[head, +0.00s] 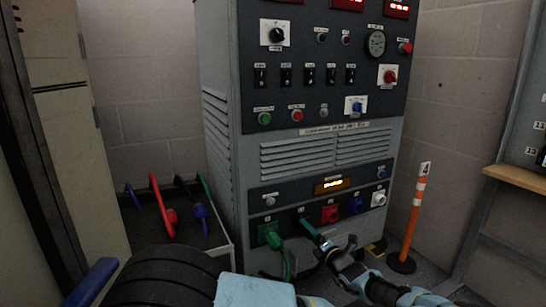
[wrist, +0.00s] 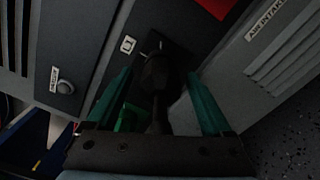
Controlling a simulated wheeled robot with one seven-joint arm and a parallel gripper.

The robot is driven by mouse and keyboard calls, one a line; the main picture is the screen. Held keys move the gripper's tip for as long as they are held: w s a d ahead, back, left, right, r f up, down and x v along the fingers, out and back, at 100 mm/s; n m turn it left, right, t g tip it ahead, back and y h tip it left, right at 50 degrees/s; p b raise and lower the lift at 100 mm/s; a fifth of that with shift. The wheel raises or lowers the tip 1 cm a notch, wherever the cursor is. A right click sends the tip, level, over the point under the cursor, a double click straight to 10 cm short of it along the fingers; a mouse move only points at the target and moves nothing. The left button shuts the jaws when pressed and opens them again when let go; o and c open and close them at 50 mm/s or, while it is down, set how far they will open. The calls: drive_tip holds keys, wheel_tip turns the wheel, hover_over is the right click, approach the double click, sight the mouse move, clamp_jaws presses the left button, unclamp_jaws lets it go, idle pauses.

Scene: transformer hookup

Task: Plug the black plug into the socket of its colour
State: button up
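The black plug (wrist: 157,75) is between my gripper's two teal fingers in the wrist view, its end against the black socket (wrist: 178,52), with its cable trailing back toward the palm. Whether it is fully seated cannot be told. My gripper (wrist: 160,78) is open around the plug, with a gap showing beside it. In the head view my gripper (head: 312,230) is at the cabinet's lower socket row, between the green and red sockets, and it hides the black plug and most of the black socket.
A green plug (head: 271,238) is in the green socket just left. The red (head: 330,213), blue (head: 355,205) and white (head: 378,198) sockets are to the right. A cart (head: 215,243) with hanging cables stands left. An orange post (head: 414,212) stands right of the cabinet.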

drive_tip(key=shift+s+d, duration=0.1)
drive_tip(key=shift+p+v, duration=0.6)
drive_tip(key=shift+v, duration=1.45)
drive_tip(key=shift+s+d, duration=0.15)
drive_tip(key=shift+s, duration=0.2)
